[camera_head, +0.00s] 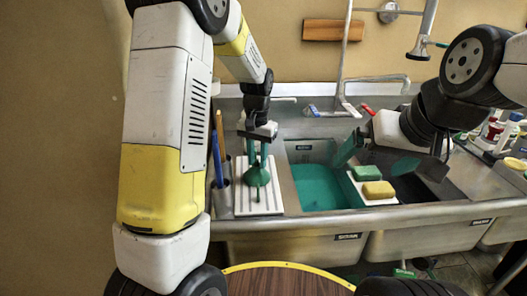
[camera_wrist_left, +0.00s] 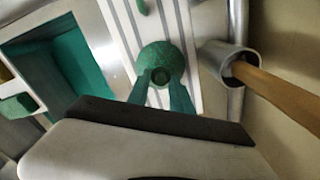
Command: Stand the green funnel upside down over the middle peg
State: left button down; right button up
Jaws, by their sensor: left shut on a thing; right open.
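My left gripper (camera_head: 258,163) is shut on the green funnel (camera_head: 258,177), above the white ribbed drainboard (camera_head: 275,207). In the left wrist view, the funnel (camera_wrist_left: 168,55) sits between the fingertips (camera_wrist_left: 161,92), its small round opening facing the camera and its wider part beyond. A short green upright piece (camera_head: 258,195) shows directly below the funnel; I cannot tell if it is a peg or whether they touch. Another green peg (camera_wrist_left: 142,6) shows at the top of the wrist view. My right gripper (camera_head: 377,158) is open and empty over the sink.
A metal holder (camera_head: 221,196) with a blue and a wooden handle stands left of the drainboard. Right of it is the sink basin with teal water (camera_head: 318,188). A green sponge (camera_head: 367,173) and a yellow sponge (camera_head: 379,190) lie on a white tray.

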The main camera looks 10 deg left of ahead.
pick_arm(q)
jog(key=shift+f, duration=0.35)
dwell(0.4)
grip_release()
dwell(0.4)
jog(key=shift+r, duration=0.1)
dwell(0.6)
jog(key=shift+r, duration=0.85)
jog(key=shift+r, duration=0.15)
jog(key=shift+r, duration=0.85)
jog(key=shift+r, duration=0.15)
jog(key=shift+r, duration=0.85)
jog(key=shift+r, duration=0.15)
